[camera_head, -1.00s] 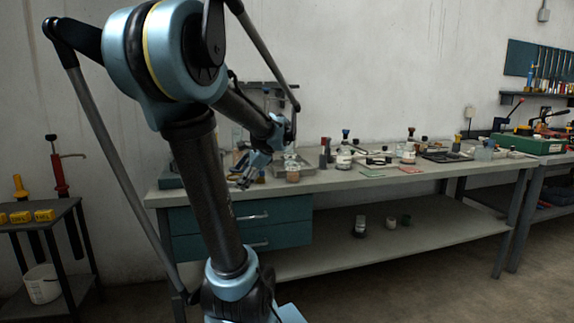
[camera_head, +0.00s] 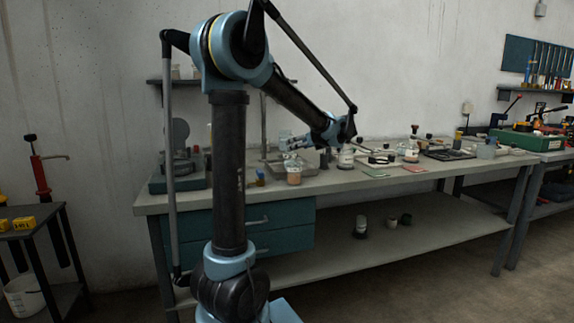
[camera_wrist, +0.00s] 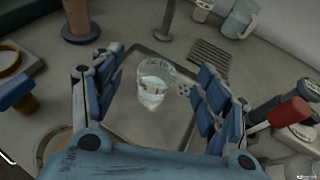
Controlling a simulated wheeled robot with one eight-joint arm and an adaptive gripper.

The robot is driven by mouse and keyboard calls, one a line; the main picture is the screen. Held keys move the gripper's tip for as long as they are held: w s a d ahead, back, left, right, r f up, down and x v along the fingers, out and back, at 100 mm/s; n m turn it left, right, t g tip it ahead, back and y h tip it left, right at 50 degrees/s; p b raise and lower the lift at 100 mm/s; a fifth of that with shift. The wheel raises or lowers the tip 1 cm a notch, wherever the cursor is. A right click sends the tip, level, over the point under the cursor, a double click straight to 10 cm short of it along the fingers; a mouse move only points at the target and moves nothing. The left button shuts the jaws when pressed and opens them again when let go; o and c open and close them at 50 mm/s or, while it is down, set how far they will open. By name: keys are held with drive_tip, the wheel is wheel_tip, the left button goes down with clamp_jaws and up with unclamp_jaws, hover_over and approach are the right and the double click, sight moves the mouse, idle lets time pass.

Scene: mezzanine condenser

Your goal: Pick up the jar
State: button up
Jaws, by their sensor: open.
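A clear glass vessel (camera_wrist: 155,85) with a whitish lower part stands on a grey tray (camera_wrist: 150,140) in the wrist view. It shows between my gripper's two blue fingers, with gaps on both sides; I cannot tell whether it is the jar. My gripper (camera_head: 293,142) is open and empty, above the workbench in the head view. A small jar with orange-brown contents (camera_head: 294,175) stands on the bench below it. A larger jar with a pale label (camera_head: 345,159) stands to the right, partly behind my wrist.
The workbench (camera_head: 330,182) has a clear front strip. A scale-like device (camera_head: 178,180) stands at its left. A dark tray (camera_head: 448,154) and bottles crowd the right.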

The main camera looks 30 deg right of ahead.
sight(294, 159)
wheel_tip(294, 159, down, 6)
drive_tip(key=shift+d+r, duration=0.15)
drive_tip(key=shift+r, duration=0.05)
drive_tip(key=shift+w+f, duration=0.55)
drive_tip(key=shift+w, duration=0.15)
drive_tip(key=shift+x, duration=2.95)
drive_tip(key=shift+s, duration=0.1)
drive_tip(key=shift+c, duration=0.3)
drive_tip(key=c, duration=1.2)
drive_tip(key=shift+c, duration=0.2)
drive_tip(key=shift+r, duration=0.2)
